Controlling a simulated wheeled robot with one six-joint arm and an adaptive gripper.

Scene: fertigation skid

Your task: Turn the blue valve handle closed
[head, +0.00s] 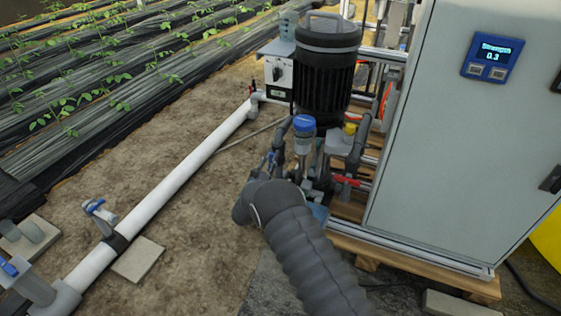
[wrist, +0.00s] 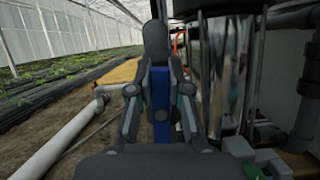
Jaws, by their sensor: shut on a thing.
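My gripper (wrist: 157,72) reaches forward in the middle of the wrist view, its two fingers brought together. A blue upright bar, which looks like the blue valve handle (wrist: 161,125), shows between the fingers. In the head view my arm covers most of the gripper and the valve, among the grey pipes in front of the black pump. Only a small bit of blue shows there, so the handle's angle to its pipe cannot be told.
A black pump (head: 325,75) and a blue-capped clear filter (head: 303,140) stand close by. A red handle (head: 346,180) sits just right. A grey cabinet (head: 450,130) blocks the right. A white pipe (head: 165,190) crosses open soil; another blue-handled valve (head: 98,208) stands on it.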

